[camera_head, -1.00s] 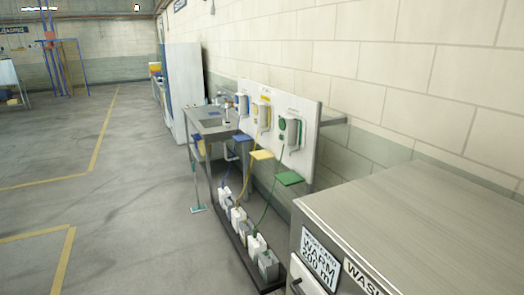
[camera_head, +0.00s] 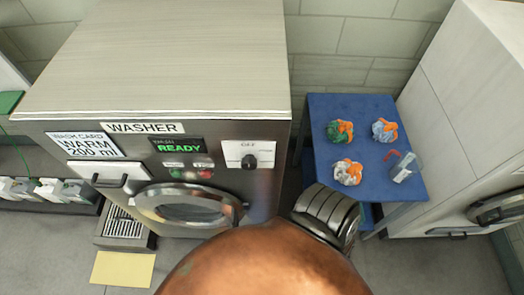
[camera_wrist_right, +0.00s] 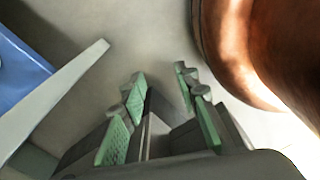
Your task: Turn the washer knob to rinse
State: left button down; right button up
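The washer (camera_head: 150,62) stands in front of me in the head view, a grey metal cabinet with a round door. Its knob (camera_head: 249,161) is small and black, on a white plate at the right of the front panel. The word OFF is printed above the knob; other position labels are not legible. My right gripper (camera_wrist_right: 160,82) is open in the right wrist view, its green-padded fingers apart with nothing between them. It is away from the knob, over bare floor. My left gripper is in neither current view.
A card (camera_head: 86,144) reads WARM 200 ml, and a display (camera_head: 177,146) reads READY. A blue table (camera_head: 368,190) right of the washer holds several cloth bundles and a clear cup (camera_head: 405,168). A white cabinet (camera_head: 465,110) stands farther right. A yellow mat (camera_head: 122,269) lies on the floor.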

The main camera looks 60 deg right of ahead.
aim_at(249, 162)
jog(key=z, duration=1.7)
